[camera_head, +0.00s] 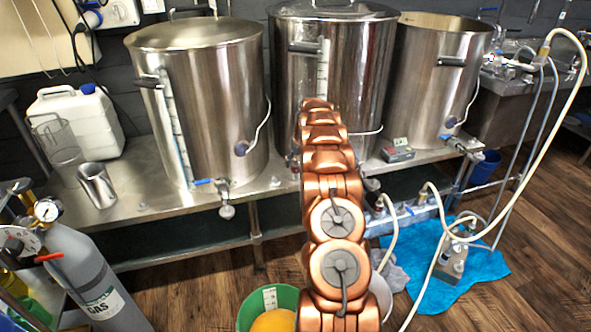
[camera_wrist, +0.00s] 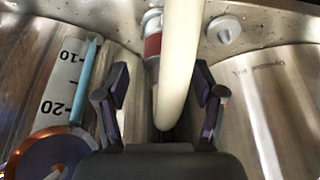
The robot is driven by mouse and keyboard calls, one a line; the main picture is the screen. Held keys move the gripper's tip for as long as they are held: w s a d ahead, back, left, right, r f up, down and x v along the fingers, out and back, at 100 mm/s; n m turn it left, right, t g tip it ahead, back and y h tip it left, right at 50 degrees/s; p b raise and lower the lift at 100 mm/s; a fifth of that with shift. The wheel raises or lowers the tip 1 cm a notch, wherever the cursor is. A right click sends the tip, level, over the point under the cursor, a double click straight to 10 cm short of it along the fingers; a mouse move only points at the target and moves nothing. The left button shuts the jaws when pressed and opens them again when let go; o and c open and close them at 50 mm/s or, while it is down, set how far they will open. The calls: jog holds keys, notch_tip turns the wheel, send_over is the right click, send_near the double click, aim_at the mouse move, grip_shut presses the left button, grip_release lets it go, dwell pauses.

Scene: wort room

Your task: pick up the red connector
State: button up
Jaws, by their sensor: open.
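The red connector (camera_wrist: 152,46) shows in the wrist view as a short red band on a metal fitting, upper middle. A thick cream hose (camera_wrist: 180,55) runs down beside it and partly covers it. My gripper (camera_wrist: 162,80) is open, with one dark finger on each side of the hose in the picture. The red band appears beyond the fingertips, between them and nearer the left one. I cannot tell if either finger touches the hose. In the head view my copper arm hides the gripper, and I cannot make out the red connector.
Three steel kettles, left (camera_head: 205,100), middle (camera_head: 357,75) and right (camera_head: 430,85), stand on a steel bench (camera_head: 140,207). A gas cylinder (camera_head: 90,275) stands front left. A green bucket (camera_head: 247,305) sits below. A pump (camera_head: 452,258) with hoses lies on a blue cloth (camera_head: 485,265).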

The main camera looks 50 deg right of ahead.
aim_at(296, 164)
jog(key=shift+w, duration=0.2)
jog(key=shift+x, duration=2.55)
jog(key=shift+c, duration=0.3)
grip_shut()
jog(key=shift+r, duration=1.9)
jog(key=s+a+r, duration=0.1)
jog(key=s, duration=1.5)
